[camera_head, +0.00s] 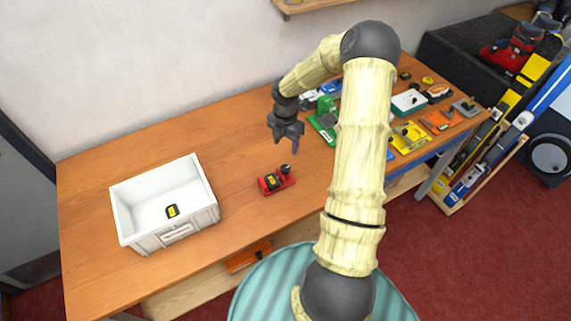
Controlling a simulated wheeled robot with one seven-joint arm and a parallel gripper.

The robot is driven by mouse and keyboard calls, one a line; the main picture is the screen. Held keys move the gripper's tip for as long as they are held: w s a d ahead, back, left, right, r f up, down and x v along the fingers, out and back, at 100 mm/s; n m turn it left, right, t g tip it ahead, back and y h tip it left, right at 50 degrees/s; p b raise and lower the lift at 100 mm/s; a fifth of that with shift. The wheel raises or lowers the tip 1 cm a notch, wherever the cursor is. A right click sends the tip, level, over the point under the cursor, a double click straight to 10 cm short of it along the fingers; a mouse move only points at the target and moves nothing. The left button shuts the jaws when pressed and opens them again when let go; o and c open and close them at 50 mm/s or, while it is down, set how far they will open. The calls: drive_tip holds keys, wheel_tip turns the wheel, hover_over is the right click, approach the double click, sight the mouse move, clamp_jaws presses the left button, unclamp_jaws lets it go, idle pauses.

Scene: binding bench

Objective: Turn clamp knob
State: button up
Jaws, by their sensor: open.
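A small red clamp-like fixture (268,186) sits on the wooden bench, right of the white bin. A dark round knob (285,169) stands at its right end, and a black and yellow block (272,181) is at its left part. My gripper (285,146) is open and points down, above and behind the fixture in the picture. It appears apart from the knob, with nothing seen between its fingers. The exact height of the gripper over the bench is hard to tell.
A white bin (186,166) holds a small black and yellow block (172,211). Several colored items, including a green one (322,127) and a yellow one (410,137), lie at the right, partly hidden by my arm. The bench (225,135) between bin and fixture is clear.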

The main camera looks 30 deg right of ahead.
sight(285, 168)
wheel_tip(285, 168, down, 12)
drive_tip(key=p, duration=0.2)
drive_tip(key=shift+f+p, duration=0.2)
drive_tip(key=shift+p, duration=0.15)
drive_tip(key=c, duration=1)
